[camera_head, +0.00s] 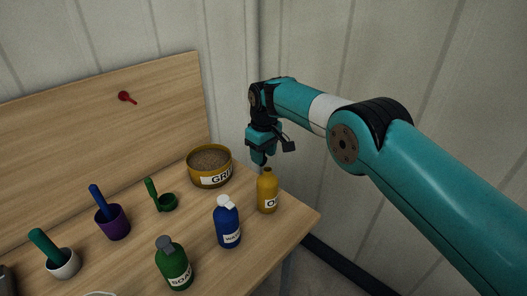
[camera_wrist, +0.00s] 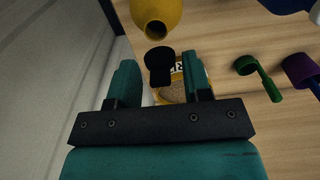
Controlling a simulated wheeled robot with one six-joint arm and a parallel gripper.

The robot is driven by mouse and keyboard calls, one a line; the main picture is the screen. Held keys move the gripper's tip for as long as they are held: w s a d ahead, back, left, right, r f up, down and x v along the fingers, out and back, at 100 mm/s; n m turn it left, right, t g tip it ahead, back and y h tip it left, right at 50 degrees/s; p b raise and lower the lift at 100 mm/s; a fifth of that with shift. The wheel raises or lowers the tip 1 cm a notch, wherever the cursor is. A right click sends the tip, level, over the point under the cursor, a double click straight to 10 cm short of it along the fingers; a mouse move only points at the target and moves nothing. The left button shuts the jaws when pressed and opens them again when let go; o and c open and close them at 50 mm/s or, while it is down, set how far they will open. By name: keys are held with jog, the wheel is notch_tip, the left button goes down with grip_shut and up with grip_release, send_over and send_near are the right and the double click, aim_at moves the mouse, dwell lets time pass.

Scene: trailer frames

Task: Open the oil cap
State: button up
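The yellow oil bottle (camera_head: 267,192) stands upright near the table's right edge. The bottle (camera_wrist: 156,14) is at the top of the wrist view, its neck showing a round dark mouth with no cap on it. A black piece that looks like the oil cap (camera_wrist: 160,62) is between my gripper's fingers (camera_wrist: 160,78), apart from the neck. It appears held there, though finger contact is hard to make out. In the head view my gripper (camera_head: 262,158) is just above the bottle top; the cap cannot be made out there.
A yellow grit bowl (camera_head: 209,168) stands behind the bottle. A blue water bottle (camera_head: 228,224) is left of it, with a green soap bottle (camera_head: 174,264) farther left. A green scoop (camera_head: 163,198) and a purple cup (camera_head: 112,222) stand farther left. A wall is close on the right.

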jog(key=shift+r, duration=0.15)
jog(key=shift+w+r, duration=0.1)
jog(key=shift+r, duration=0.4)
notch_tip(320, 180, up, 16)
jog(key=p, duration=0.4)
jog(key=shift+s+d+r, duration=0.2)
jog(key=shift+s+d, duration=0.05)
